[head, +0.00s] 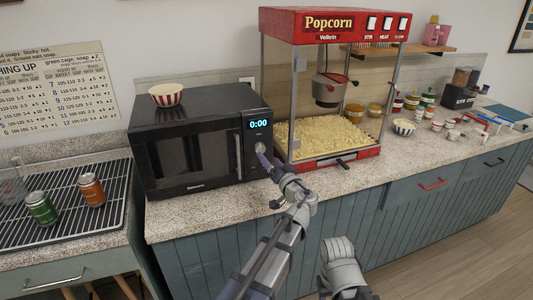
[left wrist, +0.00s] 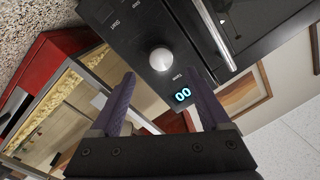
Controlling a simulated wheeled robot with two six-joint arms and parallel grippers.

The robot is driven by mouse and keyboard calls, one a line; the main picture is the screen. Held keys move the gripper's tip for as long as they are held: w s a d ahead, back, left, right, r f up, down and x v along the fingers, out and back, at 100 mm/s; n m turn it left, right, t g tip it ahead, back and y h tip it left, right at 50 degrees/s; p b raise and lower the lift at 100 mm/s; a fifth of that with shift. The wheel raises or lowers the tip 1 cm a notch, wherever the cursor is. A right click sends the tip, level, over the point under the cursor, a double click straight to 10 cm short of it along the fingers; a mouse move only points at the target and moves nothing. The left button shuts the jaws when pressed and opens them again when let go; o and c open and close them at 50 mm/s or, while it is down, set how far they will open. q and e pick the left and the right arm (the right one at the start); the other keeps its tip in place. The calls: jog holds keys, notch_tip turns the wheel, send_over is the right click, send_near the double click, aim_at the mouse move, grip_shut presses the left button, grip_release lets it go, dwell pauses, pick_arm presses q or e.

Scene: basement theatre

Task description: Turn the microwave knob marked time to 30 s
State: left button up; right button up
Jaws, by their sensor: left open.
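The black microwave (head: 188,150) stands on the counter, with its door shut and its display (head: 258,124) reading 0:00. Its round silver time knob (head: 261,147) sits below the display and shows clearly in the left wrist view (left wrist: 161,59). My left gripper (head: 266,160) is in front of the control panel, close to the knob. In the left wrist view its two dark purple fingers (left wrist: 160,78) are apart, one on each side of the knob's line, with nothing between them. I cannot tell whether either finger touches the panel.
A red popcorn machine (head: 330,90) stands close on the microwave's right. A striped bowl (head: 165,95) sits on the microwave. A rack (head: 60,215) with a green can (head: 41,208) and an orange can (head: 91,189) is at the left. The counter's front edge (head: 190,225) is clear.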

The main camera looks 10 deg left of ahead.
aim_at(261, 150)
pick_arm(q)
jog(key=x, duration=0.6)
jog(key=shift+s, duration=0.1)
grip_shut()
dwell(0.6)
